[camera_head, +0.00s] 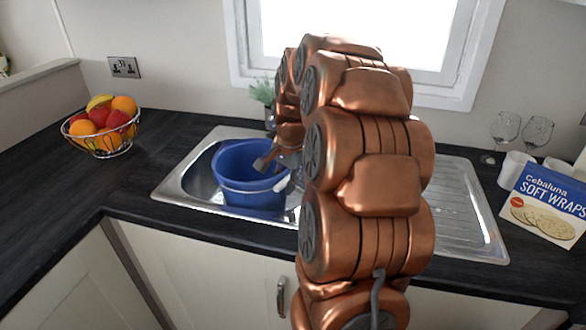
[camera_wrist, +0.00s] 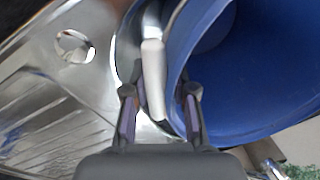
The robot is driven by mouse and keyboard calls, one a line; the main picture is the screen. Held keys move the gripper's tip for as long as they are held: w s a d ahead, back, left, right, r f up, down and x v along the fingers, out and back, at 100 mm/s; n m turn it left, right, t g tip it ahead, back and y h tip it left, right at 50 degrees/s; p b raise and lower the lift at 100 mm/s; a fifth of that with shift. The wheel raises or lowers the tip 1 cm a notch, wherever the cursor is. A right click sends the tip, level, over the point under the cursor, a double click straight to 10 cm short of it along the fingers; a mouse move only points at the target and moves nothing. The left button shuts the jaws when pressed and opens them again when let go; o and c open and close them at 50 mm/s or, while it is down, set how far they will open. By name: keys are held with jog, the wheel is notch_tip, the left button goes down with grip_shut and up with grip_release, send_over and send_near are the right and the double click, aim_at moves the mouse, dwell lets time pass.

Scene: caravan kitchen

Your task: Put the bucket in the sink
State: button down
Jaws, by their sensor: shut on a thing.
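The blue bucket (camera_head: 240,180) is upright within the bowl area of the steel sink (camera_head: 178,188) in the head view. I cannot tell whether its base rests on the bowl floor. My gripper (camera_head: 264,162) is at the bucket's right rim, shut on the bucket. In the wrist view my gripper's fingers (camera_wrist: 160,98) straddle the bucket's wall and its white handle grip (camera_wrist: 154,75). The bucket's open inside (camera_wrist: 240,75) fills the right of that view and looks empty where visible. My arm hides the middle of the sink.
A ridged drainboard (camera_head: 465,205) lies right of my arm. Glasses (camera_head: 505,128), white mugs (camera_head: 514,168) and a soft wraps box (camera_head: 545,203) stand at the far right. A fruit basket (camera_head: 103,130) is at the left. A plant (camera_head: 262,93) stands behind the sink.

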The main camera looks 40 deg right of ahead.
jog(key=shift+d+f, duration=0.1)
jog(key=shift+f, duration=0.15)
jog(key=shift+w+d+r+p, duration=0.1)
jog(key=shift+w+d+p, duration=0.15)
jog(key=shift+w+d, duration=0.5)
jog(key=shift+w+d+f+p, duration=0.1)
jog(key=shift+w+d+p, duration=0.25)
jog(key=shift+d, duration=0.7)
jog(key=shift+w+d+r+p, duration=0.1)
jog(key=shift+w+d+p, duration=0.1)
jog(key=shift+w+d, duration=0.75)
jog(key=shift+d, duration=0.6)
jog(key=shift+f+p, duration=0.45)
jog(key=shift+f, duration=0.35)
jog(key=c, duration=0.9)
grip_release()
jog(key=shift+c, duration=0.2)
